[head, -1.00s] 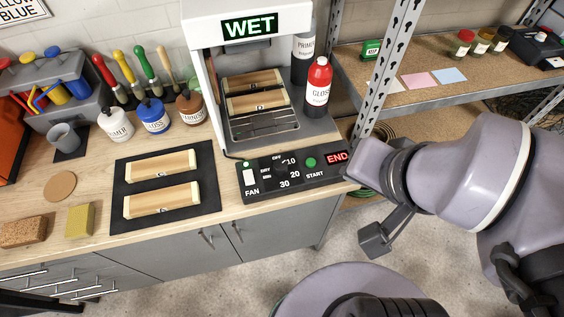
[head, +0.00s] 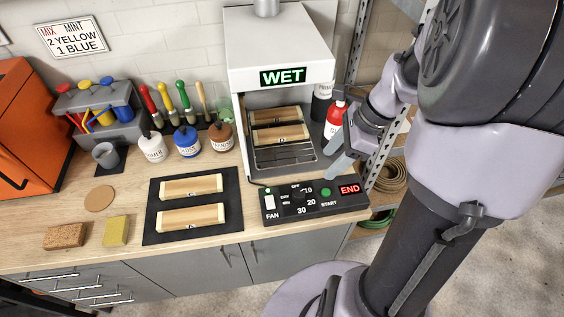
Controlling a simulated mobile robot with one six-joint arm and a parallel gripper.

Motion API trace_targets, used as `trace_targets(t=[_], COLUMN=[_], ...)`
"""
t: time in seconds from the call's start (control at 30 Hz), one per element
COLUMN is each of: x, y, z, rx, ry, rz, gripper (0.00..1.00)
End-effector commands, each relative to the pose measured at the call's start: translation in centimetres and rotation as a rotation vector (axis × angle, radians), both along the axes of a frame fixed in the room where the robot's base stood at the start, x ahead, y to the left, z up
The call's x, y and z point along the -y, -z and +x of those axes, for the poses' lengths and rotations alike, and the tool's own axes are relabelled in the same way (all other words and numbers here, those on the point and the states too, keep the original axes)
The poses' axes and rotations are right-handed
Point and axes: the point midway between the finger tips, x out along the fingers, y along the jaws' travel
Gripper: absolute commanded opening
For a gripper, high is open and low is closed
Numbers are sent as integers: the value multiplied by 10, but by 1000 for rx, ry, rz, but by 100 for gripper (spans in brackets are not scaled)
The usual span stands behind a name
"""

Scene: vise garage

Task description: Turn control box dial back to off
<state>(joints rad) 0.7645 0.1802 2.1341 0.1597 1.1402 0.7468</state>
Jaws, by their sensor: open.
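The black control box (head: 325,212) lies at the front right edge of the bench, before the drying cabinet. Its dark dial (head: 296,200) sits among the marks OFF, 10, 20, 30 and DRY MIN; its pointer is too small to read. The box also has a white fan switch, a green start button (head: 326,192) and a lit red END sign (head: 349,189). My gripper (head: 338,154) is open and empty, above and behind the right part of the box, apart from the dial. My arm reaches in from the right.
The drying cabinet (head: 278,62) shows a green WET sign and holds two wooden blocks on a rack. Two more blocks lie on a black mat (head: 152,235) to the left. A metal shelf post is at the right.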

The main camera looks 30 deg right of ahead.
Motion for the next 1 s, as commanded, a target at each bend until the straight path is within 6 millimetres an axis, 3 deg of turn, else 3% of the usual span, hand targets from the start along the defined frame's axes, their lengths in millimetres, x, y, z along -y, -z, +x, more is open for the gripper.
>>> trace_targets(t=[0.3,0.5,0.7,0.93,1.0], x=[-32,-48,-54,-54,-54], y=[93,136,152,151,151], z=[18,28,32,32,32], rx=[-3,-2,0,0,0], ry=[-6,-5,-5,-5,-5], rz=[2,0,-1,-1,-1], gripper=[55,55,55,55,45])
